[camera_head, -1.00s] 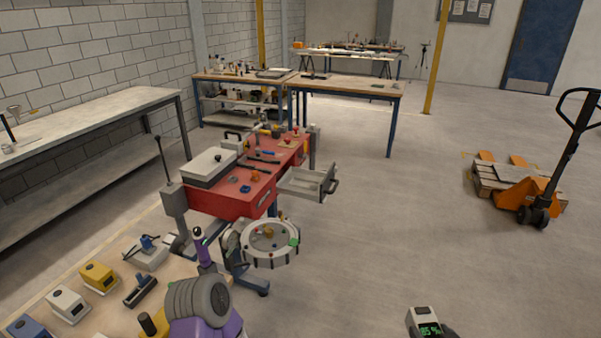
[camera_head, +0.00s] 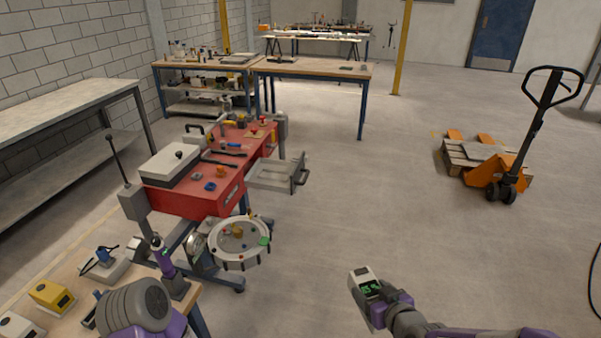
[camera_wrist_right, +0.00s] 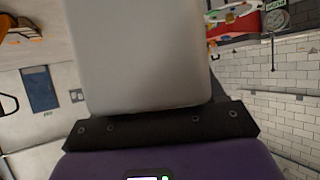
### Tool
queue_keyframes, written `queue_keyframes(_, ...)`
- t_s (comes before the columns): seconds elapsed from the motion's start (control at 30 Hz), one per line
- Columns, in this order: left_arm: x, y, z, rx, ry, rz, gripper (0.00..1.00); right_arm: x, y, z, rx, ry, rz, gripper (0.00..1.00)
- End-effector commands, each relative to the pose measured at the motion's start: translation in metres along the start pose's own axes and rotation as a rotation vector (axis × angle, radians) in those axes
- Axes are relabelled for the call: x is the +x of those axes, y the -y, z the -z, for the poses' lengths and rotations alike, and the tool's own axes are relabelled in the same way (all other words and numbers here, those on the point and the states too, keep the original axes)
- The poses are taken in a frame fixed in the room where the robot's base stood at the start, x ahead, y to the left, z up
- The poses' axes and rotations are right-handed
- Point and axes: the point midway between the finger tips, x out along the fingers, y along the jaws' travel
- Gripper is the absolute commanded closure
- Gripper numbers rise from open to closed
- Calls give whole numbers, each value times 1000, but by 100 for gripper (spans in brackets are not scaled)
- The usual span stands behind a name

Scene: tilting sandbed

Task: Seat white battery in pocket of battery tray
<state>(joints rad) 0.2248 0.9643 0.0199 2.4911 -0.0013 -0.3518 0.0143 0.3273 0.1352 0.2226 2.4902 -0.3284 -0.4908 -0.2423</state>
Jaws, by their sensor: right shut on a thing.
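The white battery (camera_head: 364,285) with a lit green display is held at the lower middle of the head view. My right gripper (camera_head: 376,304) is shut on it, above open floor. In the right wrist view the battery (camera_wrist_right: 145,55) shows as a large pale block against the dark jaw plate. My left arm shows at the lower left of the head view; the purple and dark piece above it looks like my left gripper (camera_head: 172,275), its jaws unclear. I cannot make out a battery tray with a pocket.
A yellow block-like unit (camera_head: 52,297) and a white one (camera_head: 17,326) stand on the near bench at lower left. Behind are a round rimmed tray (camera_head: 240,260) and a red tool cart (camera_head: 185,203) with an open drawer. An orange pallet jack (camera_head: 492,180) stands right. The middle floor is clear.

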Motion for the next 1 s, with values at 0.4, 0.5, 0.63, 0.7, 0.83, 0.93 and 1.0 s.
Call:
queue_keyframes(0.4,0,0,0,0,-1,0,57,8,2,0,6,-7,-13,100)
queue_keyframes(0.5,0,0,0,0,-1,0,57,19,4,-7,21,-4,-37,100)
queue_keyframes(0.63,0,0,0,0,-1,0,57,37,4,-23,55,0,-98,100)
queue_keyframes(0.7,0,0,0,0,-1,0,57,45,2,-34,75,0,-135,100)
queue_keyframes(0.83,0,0,0,0,0,0,57,55,-1,-52,106,-1,-196,100)
queue_keyframes(0.93,0,0,0,0,0,0,57,60,-3,-63,124,-2,-229,100)
queue_keyframes(1.0,0,0,0,0,0,0,57,61,-5,-68,133,-4,-247,100)
